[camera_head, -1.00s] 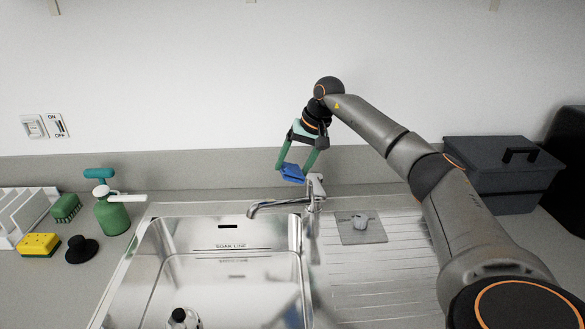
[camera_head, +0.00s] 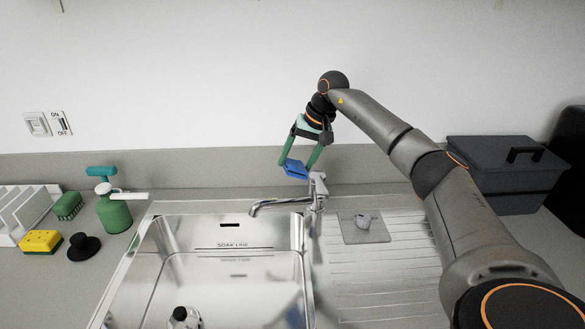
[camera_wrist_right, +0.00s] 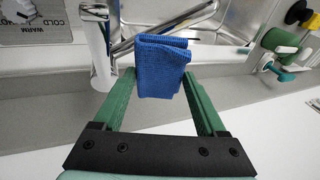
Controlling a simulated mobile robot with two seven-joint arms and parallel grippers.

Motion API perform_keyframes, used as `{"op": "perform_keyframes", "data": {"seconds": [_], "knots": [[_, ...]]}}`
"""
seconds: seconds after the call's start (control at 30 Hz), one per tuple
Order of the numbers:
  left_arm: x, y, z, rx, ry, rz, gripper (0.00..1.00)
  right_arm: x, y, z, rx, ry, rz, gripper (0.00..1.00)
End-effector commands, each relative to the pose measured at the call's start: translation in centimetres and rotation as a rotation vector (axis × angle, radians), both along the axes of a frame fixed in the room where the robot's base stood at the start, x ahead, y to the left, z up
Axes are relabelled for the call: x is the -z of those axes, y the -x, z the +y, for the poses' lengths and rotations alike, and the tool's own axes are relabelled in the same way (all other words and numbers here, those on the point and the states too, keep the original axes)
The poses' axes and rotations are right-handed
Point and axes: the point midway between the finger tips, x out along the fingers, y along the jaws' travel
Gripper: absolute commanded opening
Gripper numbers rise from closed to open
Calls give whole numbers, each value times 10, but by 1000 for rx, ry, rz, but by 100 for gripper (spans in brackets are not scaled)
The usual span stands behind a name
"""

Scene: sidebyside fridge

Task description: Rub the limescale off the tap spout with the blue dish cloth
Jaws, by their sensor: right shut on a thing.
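The blue dish cloth (camera_head: 295,169) is folded and held between the green fingers of my right gripper (camera_head: 298,165). It also shows in the right wrist view (camera_wrist_right: 160,66), between the fingertips. The tap (camera_head: 317,192) stands behind the sink, and its chrome spout (camera_head: 278,203) reaches left over the basin. In the head view the cloth is just above and behind the spout. In the right wrist view the tap (camera_wrist_right: 101,45) is left of the cloth, and the cloth covers part of the spout; I cannot tell whether they touch. Limescale is too small to make out. My left gripper is out of view.
The steel sink (camera_head: 180,238) has a dark-topped object (camera_head: 181,316) inside. A grey plate with a small piece (camera_head: 364,226) lies on the drainer. At left are a green spray bottle (camera_head: 114,212), yellow sponge (camera_head: 40,241), black plug (camera_head: 83,246) and white rack (camera_head: 22,215). A dark box (camera_head: 505,172) stands right.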

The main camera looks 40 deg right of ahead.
Motion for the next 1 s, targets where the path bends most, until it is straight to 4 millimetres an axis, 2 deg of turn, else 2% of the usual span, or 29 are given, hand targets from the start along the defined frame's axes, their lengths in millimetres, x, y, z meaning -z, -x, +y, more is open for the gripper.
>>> {"op": "perform_keyframes", "data": {"seconds": [0.1, 0.4, 0.6, 1.0], "knots": [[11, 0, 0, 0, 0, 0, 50, 18, 1, 6, 0, 0, 3, 29], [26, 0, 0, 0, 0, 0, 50, 44, 0, 18, 0, 0, 1, 29], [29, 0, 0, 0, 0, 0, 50, 51, -1, 22, 0, -1, -1, 29], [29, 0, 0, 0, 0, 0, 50, 51, -1, 23, 0, -1, -1, 29]]}}
